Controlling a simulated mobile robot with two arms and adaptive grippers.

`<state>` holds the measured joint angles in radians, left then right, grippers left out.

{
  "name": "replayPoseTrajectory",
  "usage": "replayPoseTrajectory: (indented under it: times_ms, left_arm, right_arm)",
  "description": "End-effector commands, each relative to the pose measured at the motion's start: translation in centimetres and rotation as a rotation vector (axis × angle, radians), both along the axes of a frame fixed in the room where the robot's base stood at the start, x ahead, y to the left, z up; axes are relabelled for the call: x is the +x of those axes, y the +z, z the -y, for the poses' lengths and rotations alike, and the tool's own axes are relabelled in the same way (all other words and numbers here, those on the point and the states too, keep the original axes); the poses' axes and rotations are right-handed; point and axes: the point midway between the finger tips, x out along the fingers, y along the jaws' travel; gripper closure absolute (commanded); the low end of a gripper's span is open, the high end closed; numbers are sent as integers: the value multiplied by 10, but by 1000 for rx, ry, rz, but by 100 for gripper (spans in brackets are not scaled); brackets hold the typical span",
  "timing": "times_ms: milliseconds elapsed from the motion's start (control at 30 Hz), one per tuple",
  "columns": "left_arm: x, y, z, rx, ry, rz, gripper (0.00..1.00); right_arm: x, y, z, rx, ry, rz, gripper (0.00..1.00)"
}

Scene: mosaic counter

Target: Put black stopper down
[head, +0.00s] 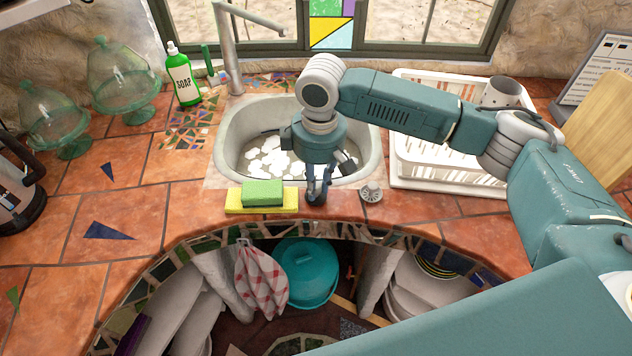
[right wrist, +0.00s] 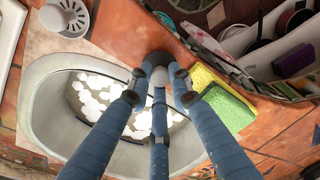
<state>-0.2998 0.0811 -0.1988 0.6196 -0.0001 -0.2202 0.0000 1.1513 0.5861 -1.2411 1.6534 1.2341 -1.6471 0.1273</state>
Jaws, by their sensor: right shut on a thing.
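The black stopper (right wrist: 150,61) is a small dark round piece in the right wrist view, between my right gripper's fingertips. In the head view it shows as a dark bit (head: 316,200) at the counter's front edge, just right of the sponges. My right gripper (head: 319,190) points down and is shut on it; the wrist view also shows the fingers (right wrist: 158,82) around it. The stopper is at or very near the tiles; I cannot tell whether it touches them. The fingers partly hide it. My left gripper is not in view.
A green sponge (head: 263,192) on a yellow one (head: 234,201) lies left of the gripper. Behind is the sink (head: 230,150). A white dish rack (head: 400,172) stands right. An open shelf lies below the front edge.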

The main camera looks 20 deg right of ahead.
Motion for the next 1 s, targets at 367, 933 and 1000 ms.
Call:
replayPoseTrajectory:
  times_ms: [367, 933, 1000]
  left_arm:
    - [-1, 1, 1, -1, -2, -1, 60]
    - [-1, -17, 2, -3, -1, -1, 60]
    - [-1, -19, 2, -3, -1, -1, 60]
  right_arm:
    - [0, -2, 0, 0, 0, 0, 62]
    - [0, 74, 1, 2, 1, 4, 62]
    - [0, 88, 2, 2, -1, 4, 62]
